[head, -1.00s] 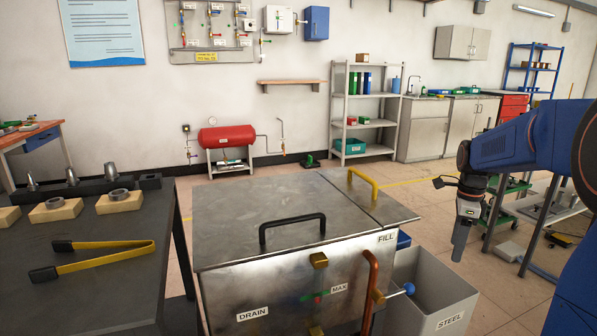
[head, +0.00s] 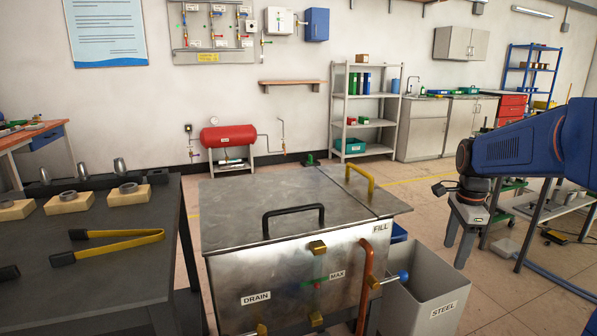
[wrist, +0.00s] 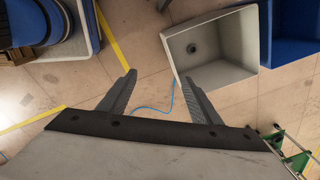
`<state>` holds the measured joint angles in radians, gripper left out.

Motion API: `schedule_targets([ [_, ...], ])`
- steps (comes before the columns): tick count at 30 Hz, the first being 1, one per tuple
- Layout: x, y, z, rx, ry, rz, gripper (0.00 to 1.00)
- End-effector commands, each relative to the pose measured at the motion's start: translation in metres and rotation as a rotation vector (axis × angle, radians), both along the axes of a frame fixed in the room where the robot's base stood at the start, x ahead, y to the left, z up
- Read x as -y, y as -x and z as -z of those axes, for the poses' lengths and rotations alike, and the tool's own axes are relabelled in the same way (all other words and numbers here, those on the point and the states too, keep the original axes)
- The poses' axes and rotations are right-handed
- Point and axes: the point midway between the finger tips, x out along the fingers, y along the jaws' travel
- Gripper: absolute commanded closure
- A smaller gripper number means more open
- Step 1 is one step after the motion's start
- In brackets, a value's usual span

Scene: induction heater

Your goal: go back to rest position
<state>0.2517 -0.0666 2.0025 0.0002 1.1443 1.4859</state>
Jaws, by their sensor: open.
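My gripper (head: 459,243) hangs from my blue arm at the right of the head view, fingers pointing down, to the right of the grey STEEL bin (head: 438,285). In the wrist view the two dark fingers of my gripper (wrist: 160,97) stand well apart with nothing between them. Floor tiles lie below, and the inside of a pale bin (wrist: 215,45) shows beyond the right finger. My gripper touches nothing that I can see.
A metal tank (head: 290,275) with a black-handled lid stands in the middle. A dark table (head: 100,280) with tongs (head: 110,245) and rings on wooden blocks is at left. A blue cable (wrist: 158,108) lies on the floor.

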Motion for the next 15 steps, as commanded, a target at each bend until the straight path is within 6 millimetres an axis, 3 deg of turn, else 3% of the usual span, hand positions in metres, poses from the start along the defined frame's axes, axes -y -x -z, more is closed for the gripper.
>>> schedule_targets([
  [5, -0.022, 0.031, -0.01, 0.04, 0.024, -0.195, 0.42],
  [15, -0.07, 0.113, -0.017, 0.127, 0.112, -0.718, 0.42],
])
